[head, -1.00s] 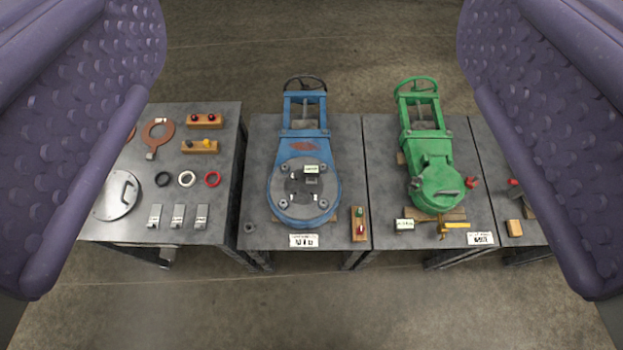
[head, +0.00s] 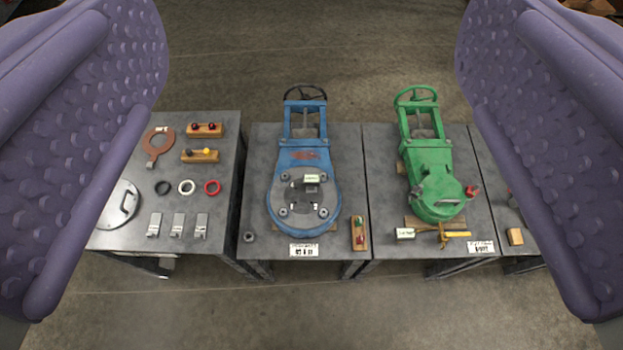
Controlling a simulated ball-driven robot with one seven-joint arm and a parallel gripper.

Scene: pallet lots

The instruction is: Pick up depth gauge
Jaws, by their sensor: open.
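A small brass-yellow T-shaped tool (head: 443,236), which looks like the depth gauge, lies at the front edge of the table with the green valve (head: 432,185). Its yellow bar points right, and a short stem sits at its left end. It lies between a small white-labelled block (head: 405,233) and a white tag (head: 481,247). My gripper (head: 308,305) is open and empty. Its two purple padded fingers frame the left and right of the view, high above the tables. The tool lies right of the middle between them, well apart from both.
A blue valve (head: 304,190) stands on the middle table beside a wooden block with coloured knobs (head: 359,233). The left table (head: 224,165) holds rings, grey blocks and a round lid (head: 119,205). Bare concrete floor (head: 320,310) is clear in front.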

